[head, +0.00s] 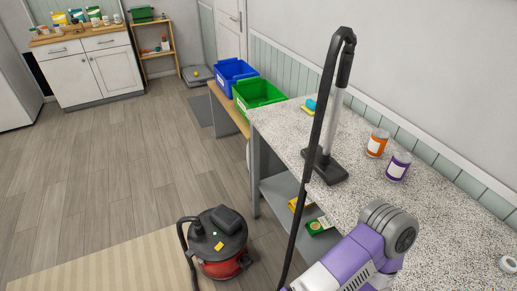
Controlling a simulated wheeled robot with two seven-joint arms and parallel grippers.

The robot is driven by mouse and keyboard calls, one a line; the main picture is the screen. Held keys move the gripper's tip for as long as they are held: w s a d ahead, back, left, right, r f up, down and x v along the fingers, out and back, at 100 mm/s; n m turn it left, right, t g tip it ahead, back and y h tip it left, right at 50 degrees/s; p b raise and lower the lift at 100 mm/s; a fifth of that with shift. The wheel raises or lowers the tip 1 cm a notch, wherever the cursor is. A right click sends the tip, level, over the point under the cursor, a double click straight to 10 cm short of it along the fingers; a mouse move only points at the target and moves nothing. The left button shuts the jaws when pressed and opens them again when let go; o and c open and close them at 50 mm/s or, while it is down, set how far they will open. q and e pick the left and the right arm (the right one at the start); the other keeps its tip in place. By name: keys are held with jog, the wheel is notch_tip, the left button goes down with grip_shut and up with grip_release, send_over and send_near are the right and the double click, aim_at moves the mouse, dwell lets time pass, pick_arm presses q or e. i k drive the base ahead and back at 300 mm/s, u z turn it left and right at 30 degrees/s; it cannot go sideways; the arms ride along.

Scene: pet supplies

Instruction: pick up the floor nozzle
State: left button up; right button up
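The floor nozzle (325,167) is a dark, flat head resting on the speckled countertop (350,205), near its left edge. A grey vacuum wand (332,115) rises from it, close to upright. A black hose (318,125) bends over at the wand's top and runs down past the counter edge to the bottom of the picture. A purple and white link of my arm shows at the lower right, nearer the camera than the nozzle. Neither of my grippers is in view, so no contact with the nozzle can be seen.
An orange can (377,143) and a purple can (398,167) stand right of the nozzle. A red and black vacuum (218,242) stands on the floor. Green (258,93) and blue (234,74) bins sit on a bench behind. Open floor lies to the left.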

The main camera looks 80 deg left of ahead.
aim_at(328, 169)
jog(key=u, duration=2.25)
